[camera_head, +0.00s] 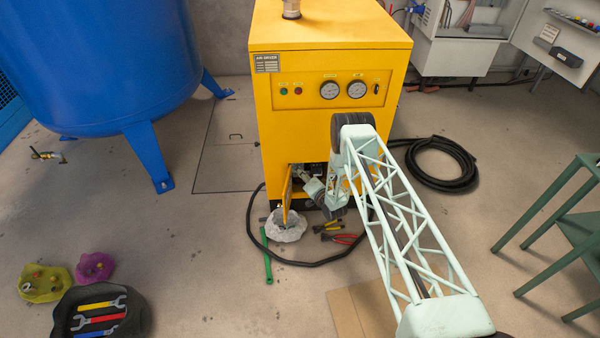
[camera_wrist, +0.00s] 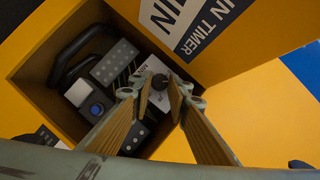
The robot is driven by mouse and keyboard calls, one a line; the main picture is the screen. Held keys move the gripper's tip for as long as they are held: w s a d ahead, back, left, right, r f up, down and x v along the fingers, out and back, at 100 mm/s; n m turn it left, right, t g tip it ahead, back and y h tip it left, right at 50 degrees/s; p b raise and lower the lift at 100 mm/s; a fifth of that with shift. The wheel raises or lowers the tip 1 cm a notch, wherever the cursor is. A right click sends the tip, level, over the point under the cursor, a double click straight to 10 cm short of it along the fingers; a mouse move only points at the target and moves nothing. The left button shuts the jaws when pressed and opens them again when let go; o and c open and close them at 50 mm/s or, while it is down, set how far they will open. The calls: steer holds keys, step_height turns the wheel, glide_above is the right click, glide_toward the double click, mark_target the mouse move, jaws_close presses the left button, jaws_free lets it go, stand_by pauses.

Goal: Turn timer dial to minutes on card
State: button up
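The timer dial (camera_wrist: 160,82) is a small dark round knob on a light plate inside the yellow cabinet's recess. In the wrist view my gripper (camera_wrist: 161,88) is open, its two tan ribbed fingers pointing into the recess, one on each side of the dial. I cannot tell whether they touch it. A white card (camera_wrist: 168,14) with large letters ending in "IN" and a dark label (camera_wrist: 208,24) reading "IN TIMER" are on the yellow door; both are cut off. In the head view my gripper (camera_head: 308,184) is at the low opening, mostly hidden.
The recess also holds a grey unit with a blue button (camera_wrist: 97,109) and a thick black pipe (camera_wrist: 80,47). The small open door (camera_head: 288,194) stands left of my gripper. A pale lump (camera_head: 286,228), pliers (camera_head: 330,228) and a black hose (camera_head: 300,263) lie on the floor below.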

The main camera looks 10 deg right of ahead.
steer(key=shift+r, duration=0.15)
steer(key=n+g+h+p, duration=0.1)
steer(key=n, duration=0.2)
steer(key=shift+a+h, duration=0.15)
steer(key=shift+h, duration=0.25)
stand_by(0.3)
steer(key=o, duration=0.8)
steer(key=shift+s+r, duration=0.1)
steer(key=shift+s, duration=0.05)
